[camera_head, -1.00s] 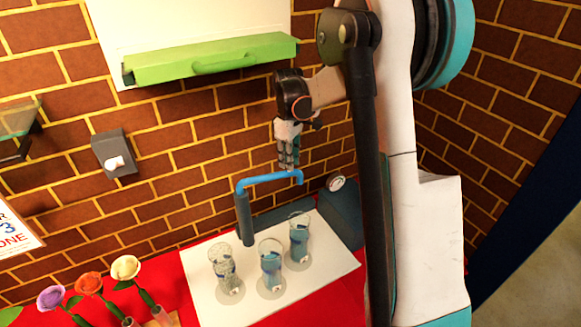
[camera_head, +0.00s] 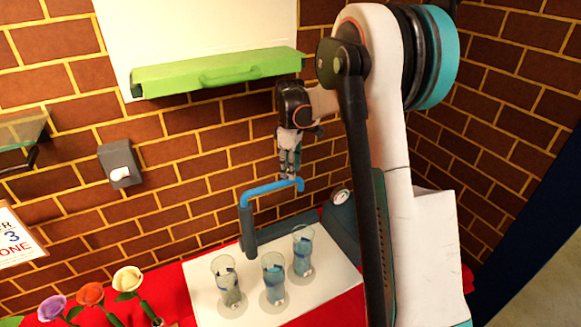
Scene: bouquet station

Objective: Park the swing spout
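The swing spout (camera_head: 268,188) is a blue tube with a dark grey hanging end (camera_head: 248,232) at its left. Its right end bends down at the back of a dark blue-grey base (camera_head: 343,216) with a round dial. My gripper (camera_head: 290,175) points down at the right part of the blue tube, its fingertips close to or touching it. The fingers look close together, but whether they are shut on the tube is too small to tell. The spout's hanging end is above the white mat (camera_head: 325,285), behind the glasses.
Three glasses with bluish contents, left (camera_head: 226,281), middle (camera_head: 273,278) and right (camera_head: 303,251), stand on the mat. Several flowers (camera_head: 90,294) are at lower left. A green panel with a handle (camera_head: 220,74) and a grey switch box (camera_head: 120,164) are on the brick wall.

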